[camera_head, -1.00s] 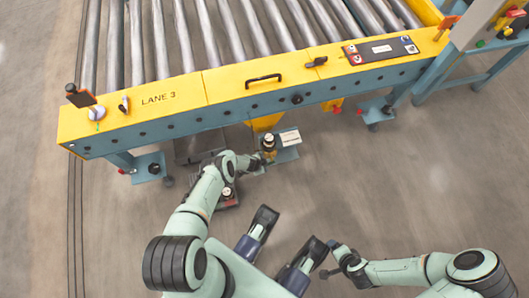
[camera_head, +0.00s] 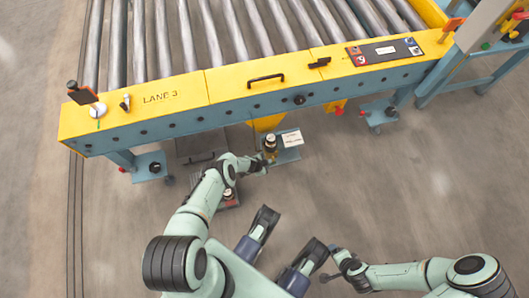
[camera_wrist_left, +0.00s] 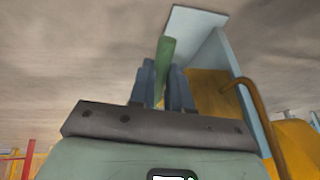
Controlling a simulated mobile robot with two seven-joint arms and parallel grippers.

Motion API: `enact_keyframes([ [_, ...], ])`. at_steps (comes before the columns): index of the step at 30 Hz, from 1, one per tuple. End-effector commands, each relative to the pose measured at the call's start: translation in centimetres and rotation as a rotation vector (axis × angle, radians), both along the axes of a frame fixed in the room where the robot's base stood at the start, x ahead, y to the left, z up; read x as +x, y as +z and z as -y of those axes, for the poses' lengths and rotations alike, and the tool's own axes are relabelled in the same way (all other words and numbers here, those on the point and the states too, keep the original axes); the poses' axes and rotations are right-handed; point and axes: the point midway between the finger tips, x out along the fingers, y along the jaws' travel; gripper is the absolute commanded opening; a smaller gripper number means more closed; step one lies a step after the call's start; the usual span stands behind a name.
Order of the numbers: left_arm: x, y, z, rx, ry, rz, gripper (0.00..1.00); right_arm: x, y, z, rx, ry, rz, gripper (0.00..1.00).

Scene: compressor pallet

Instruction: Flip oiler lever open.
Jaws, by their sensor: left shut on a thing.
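The oiler (camera_head: 270,144), a small amber body with a dark top, stands on a blue-grey bracket under the conveyor's front edge in the head view. My left gripper (camera_head: 262,163) is at the near side of it. In the left wrist view, my left gripper (camera_wrist_left: 162,85) is shut on a slim green bar, which looks like the oiler lever (camera_wrist_left: 165,58). The bar stands up between the fingers; its lower part is hidden by them. In the head view the lever is too small to make out. My right gripper (camera_head: 331,262) is low, well away from the oiler; its jaws are unclear.
The yellow conveyor frame (camera_head: 230,85) with rollers runs across the back. A white label plate (camera_head: 291,138) is right of the oiler. In the left wrist view, a blue-grey bracket (camera_wrist_left: 231,60) and a yellow curved rod (camera_wrist_left: 255,95) are close right of the fingers.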

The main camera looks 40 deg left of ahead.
Motion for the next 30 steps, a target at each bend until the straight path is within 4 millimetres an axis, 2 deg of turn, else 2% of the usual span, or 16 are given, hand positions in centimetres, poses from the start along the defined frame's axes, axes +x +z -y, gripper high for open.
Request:
enact_keyframes([
  [5,0.02,-0.43,0.22,-0.063,0.004,0.072,0.0,1.16,1.05,-0.15,-0.002,0.002,0.038,0.82],
  [12,0.15,-0.92,0.29,-0.129,0.001,0.149,0.0,0.45,0.27,-0.07,-0.001,0.001,0.015,0.82],
  [23,0.14,-0.85,0.2,-0.135,-0.001,0.159,0.0,0.31,0.25,-0.07,-0.001,0.001,0.01,0.82],
  [24,0.14,-0.85,0.2,-0.135,-0.002,0.159,0.27,0.31,0.25,-0.07,0.0,0.001,0.011,0.82],
  [26,0.13,-0.86,0.18,-0.134,-0.001,0.158,0.43,0.32,0.25,-0.07,0.0,0.001,0.011,0.82],
  [30,0.08,-0.89,0.11,-0.133,-0.001,0.158,0.43,0.32,0.25,-0.07,0.0,0.001,0.011,0.82],
])
